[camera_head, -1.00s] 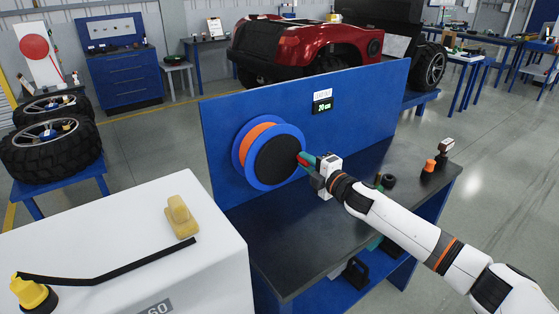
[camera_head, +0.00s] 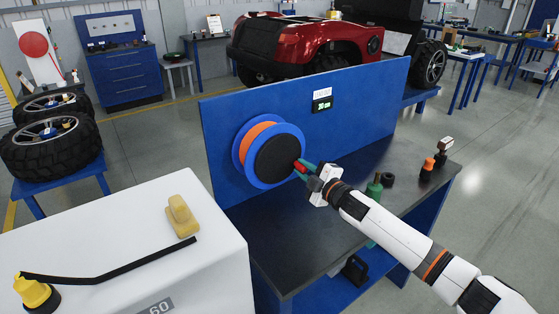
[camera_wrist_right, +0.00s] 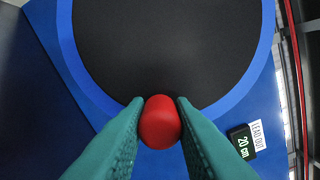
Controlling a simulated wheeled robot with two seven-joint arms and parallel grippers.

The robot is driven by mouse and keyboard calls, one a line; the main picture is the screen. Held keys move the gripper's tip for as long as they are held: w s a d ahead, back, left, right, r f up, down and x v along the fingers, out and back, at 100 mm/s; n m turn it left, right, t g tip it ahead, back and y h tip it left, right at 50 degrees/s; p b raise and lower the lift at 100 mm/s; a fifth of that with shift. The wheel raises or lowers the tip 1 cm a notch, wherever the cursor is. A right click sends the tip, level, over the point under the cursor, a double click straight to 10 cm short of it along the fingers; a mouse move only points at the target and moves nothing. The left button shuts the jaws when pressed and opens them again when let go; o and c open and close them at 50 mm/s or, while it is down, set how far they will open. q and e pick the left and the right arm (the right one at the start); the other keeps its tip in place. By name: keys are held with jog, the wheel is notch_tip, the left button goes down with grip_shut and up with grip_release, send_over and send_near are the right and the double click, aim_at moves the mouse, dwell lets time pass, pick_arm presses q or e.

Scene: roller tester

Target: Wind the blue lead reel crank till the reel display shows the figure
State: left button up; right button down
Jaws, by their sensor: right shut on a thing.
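The blue reel (camera_head: 242,157) with orange lead (camera_head: 257,137) is mounted on the blue upright panel; its round black face (camera_head: 277,160) turns toward my arm. My right gripper (camera_head: 304,169) is at the right edge of that face. In the right wrist view its two teal fingers (camera_wrist_right: 160,118) are shut on the red crank knob (camera_wrist_right: 160,128), one on each side. The crank arm behind the knob is hidden. The reel display (camera_head: 322,104) is on the panel, right of the reel; in the right wrist view it (camera_wrist_right: 243,143) reads 20 cm. My left gripper is not in view.
The dark bench top (camera_head: 290,235) lies below the reel. A green bottle (camera_head: 374,188), a black ring (camera_head: 388,180) and an orange-topped item (camera_head: 428,164) stand on its right part. A white cabinet (camera_head: 110,240) with a yellow block (camera_head: 181,216) is at front left.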

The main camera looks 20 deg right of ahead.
aim_at(283, 178)
jog(key=shift+a+f, duration=0.15)
jog(key=shift+f, duration=0.05)
jog(key=shift+s+a+f+m+p, duration=0.1)
jog(key=shift+a+f+m+p, duration=0.15)
jog(key=shift+m, duration=0.3)
jog(key=shift+s+a+f+m+p, duration=0.1)
jog(key=shift+m+p, duration=0.1)
jog(key=shift+m, duration=0.35)
jog(key=shift+s+a+f+m, duration=0.1)
jog(key=shift+a+f+m, duration=0.2)
jog(key=shift+m, duration=0.35)
jog(key=shift+s+a+f+m, duration=0.15)
jog(key=shift+f+m, duration=0.15)
jog(key=shift+m, duration=0.35)
jog(key=shift+w, duration=0.1)
jog(key=shift+p, duration=0.35)
jog(key=shift+s+a+f+m+p, duration=0.15)
jog(key=shift+a+m+p, duration=0.4)
jog(key=shift+m, duration=0.55)
jog(key=shift+s+a+f+m, duration=0.15)
jog(key=shift+a+m, duration=0.15)
jog(key=shift+m, duration=0.35)
jog(key=shift+s+a+f+m, duration=0.15)
jog(key=shift+a+m, duration=0.1)
jog(key=shift+m, duration=0.4)
